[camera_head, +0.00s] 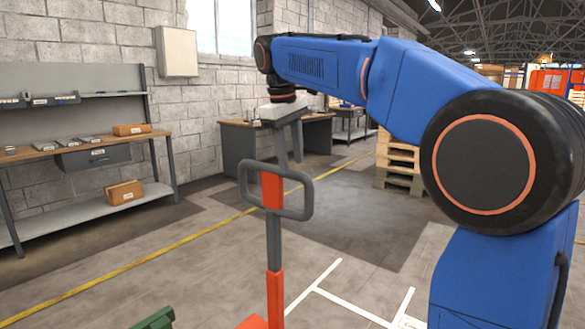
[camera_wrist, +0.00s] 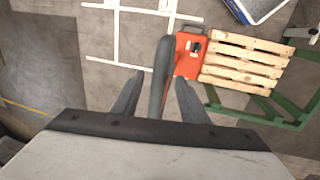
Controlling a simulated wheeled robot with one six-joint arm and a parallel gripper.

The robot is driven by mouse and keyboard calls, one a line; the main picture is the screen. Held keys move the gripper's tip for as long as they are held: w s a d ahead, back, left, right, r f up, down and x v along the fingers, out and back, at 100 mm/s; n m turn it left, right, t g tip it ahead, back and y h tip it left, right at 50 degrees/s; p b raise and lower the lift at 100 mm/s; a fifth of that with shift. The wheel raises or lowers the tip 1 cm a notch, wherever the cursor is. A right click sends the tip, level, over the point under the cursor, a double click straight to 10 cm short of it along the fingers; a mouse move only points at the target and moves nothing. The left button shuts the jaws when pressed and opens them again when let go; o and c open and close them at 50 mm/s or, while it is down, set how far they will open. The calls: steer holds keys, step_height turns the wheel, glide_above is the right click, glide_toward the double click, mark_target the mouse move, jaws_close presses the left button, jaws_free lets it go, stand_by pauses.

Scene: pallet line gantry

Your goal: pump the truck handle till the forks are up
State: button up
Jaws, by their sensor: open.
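The truck handle (camera_head: 307,197) is a grey loop on an upright red and grey shaft (camera_head: 274,240), in the middle of the head view. My gripper (camera_head: 293,150) is open, pointing down just above the top of the loop. In the wrist view the grey handle (camera_wrist: 160,62) appears between the two spread fingers of my gripper (camera_wrist: 159,80); I cannot tell whether they touch it. The red truck body (camera_wrist: 190,55) is below, with a wooden pallet (camera_wrist: 245,62) beside it. The forks are not visible, so their height cannot be told.
A green frame (camera_wrist: 262,112) lies around the pallet's near side. A workbench (camera_head: 75,147) with boxes stands at the left wall, and a desk (camera_head: 240,126) stands behind the gripper. Stacked pallets (camera_head: 398,165) stand to the right. Floor around the handle is mostly clear.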

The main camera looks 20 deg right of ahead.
steer(key=shift+w+d+f, duration=0.1)
steer(key=shift+d+f, duration=0.05)
steer(key=shift+f, duration=0.65)
steer(key=shift+w+d+f, duration=0.1)
steer(key=shift+d+f, duration=0.05)
steer(key=shift+f, duration=0.6)
steer(key=c, duration=1)
steer(key=shift+o, duration=0.2)
steer(key=w+d+f, duration=0.3)
steer(key=w+d, duration=0.4)
steer(key=d, duration=0.3)
steer(key=w+d+f, duration=0.4)
steer(key=w+d, duration=0.3)
steer(key=d, duration=0.3)
steer(key=w+d+f+y, duration=0.1)
steer(key=w+d+f, duration=0.3)
steer(key=w+d, duration=0.4)
steer(key=shift+d+f+g, duration=0.25)
steer(key=shift+d+g, duration=0.15)
steer(key=shift+d, duration=0.85)
steer(key=o, duration=1)
steer(key=shift+c, duration=0.2)
